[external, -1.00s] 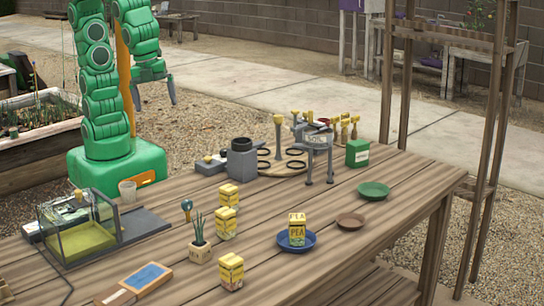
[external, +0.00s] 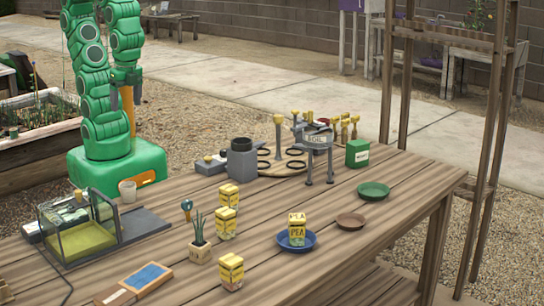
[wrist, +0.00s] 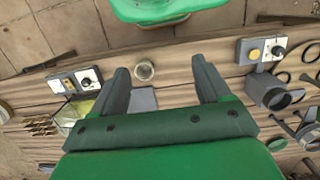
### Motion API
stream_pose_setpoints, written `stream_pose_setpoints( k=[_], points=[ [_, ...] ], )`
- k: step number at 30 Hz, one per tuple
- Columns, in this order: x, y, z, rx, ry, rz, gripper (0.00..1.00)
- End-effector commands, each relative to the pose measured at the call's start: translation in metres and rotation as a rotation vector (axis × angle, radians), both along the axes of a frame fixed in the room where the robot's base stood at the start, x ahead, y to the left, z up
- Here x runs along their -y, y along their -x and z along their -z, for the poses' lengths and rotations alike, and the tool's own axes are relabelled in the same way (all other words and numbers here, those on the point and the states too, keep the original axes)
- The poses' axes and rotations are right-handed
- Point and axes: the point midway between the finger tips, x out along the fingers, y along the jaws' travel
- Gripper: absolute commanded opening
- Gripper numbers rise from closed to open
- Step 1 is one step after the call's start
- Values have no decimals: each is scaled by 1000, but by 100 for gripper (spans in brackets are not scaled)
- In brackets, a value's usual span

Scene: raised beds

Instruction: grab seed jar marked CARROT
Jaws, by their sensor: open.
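In the external view, yellow-topped seed jars stand on the wooden table: one at the back (external: 229,195), one in the middle (external: 225,223) and one at the front (external: 231,272). Their labels are too small to read. Another jar, marked PEA (external: 297,231), stands on a blue plate (external: 310,241). No label reading CARROT can be made out. My gripper (wrist: 160,66) is open and empty in the wrist view, pointing down above the table's edge, with no seed jar between its fingers.
A glass-sided case (external: 80,229), a potted plant (external: 200,250), a grey cup-like device (external: 241,160) and a metal stand (external: 318,150) crowd the table. A green tin (external: 357,153), green plate (external: 373,190) and brown dish (external: 350,221) are at right. The front right is clear.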

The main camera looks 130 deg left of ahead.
Motion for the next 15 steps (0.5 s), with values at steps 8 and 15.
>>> stream_pose_setpoints(
  k=[8,15],
  points=[
    [-6,-7,0,-12,-20,13,77],
    [-32,-43,-1,-58,-117,79,77]
  ],
)
